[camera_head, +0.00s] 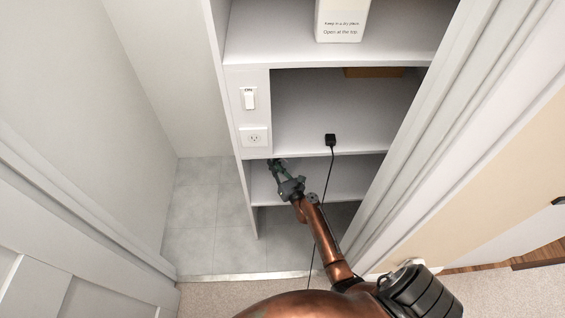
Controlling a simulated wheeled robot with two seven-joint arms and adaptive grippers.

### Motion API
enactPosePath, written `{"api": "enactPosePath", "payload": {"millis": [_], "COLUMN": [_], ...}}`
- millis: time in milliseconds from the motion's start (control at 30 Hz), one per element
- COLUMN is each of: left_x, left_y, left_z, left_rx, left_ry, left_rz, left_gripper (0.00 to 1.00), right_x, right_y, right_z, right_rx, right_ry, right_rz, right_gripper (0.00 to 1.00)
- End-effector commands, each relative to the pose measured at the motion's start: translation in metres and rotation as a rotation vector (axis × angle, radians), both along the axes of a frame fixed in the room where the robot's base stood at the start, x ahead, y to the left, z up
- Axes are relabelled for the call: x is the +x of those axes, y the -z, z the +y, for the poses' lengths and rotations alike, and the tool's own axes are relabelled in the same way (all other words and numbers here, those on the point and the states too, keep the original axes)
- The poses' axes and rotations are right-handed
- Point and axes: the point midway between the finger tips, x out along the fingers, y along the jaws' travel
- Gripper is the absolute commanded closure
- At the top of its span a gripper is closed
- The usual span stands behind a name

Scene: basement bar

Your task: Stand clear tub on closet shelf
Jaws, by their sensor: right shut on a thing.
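My right gripper (277,168) reaches into the closet at the front of a lower white shelf (348,174), near the left upright. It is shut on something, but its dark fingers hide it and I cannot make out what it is. A greenish patch shows at the fingertips. I cannot make out a clear tub anywhere in this view. The closet shelves are white; the middle shelf (365,128) is mostly bare. My left gripper is not in view.
A black plug (330,140) sits at the middle shelf's front edge, its cord hanging beside my right arm. A white carton (341,20) stands on the upper shelf. A light switch (249,98) and outlet (254,138) are left. The door frame (425,130) closes in at right.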

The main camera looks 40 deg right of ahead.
Motion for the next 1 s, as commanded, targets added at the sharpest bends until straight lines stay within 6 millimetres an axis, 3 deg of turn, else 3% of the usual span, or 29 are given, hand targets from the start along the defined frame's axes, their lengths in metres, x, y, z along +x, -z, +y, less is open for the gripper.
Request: {"api": "enactPosePath", "payload": {"millis": [33,67,267,600,767,1000], "left_x": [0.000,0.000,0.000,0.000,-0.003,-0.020], "left_y": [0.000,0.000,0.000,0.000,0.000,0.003], "left_z": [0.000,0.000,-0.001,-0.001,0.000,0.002], "left_rx": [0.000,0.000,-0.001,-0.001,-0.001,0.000], "left_ry": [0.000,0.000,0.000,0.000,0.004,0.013], "left_rz": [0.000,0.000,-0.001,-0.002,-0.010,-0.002], "left_gripper": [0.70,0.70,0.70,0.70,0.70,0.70], "right_x": [-0.002,-0.003,-0.002,-0.006,-0.029,-0.078], "right_y": [0.005,0.006,0.004,0.003,0.003,0.004], "right_z": [-0.001,-0.002,-0.002,-0.004,-0.008,-0.011], "right_rx": [0.005,0.005,0.000,-0.004,-0.005,0.022], "right_ry": [0.003,0.004,0.004,0.007,0.026,0.071], "right_rz": [0.008,0.009,0.007,0.007,0.009,0.012], "right_gripper": [1.00,0.87,0.74,0.74,0.74,0.74]}}
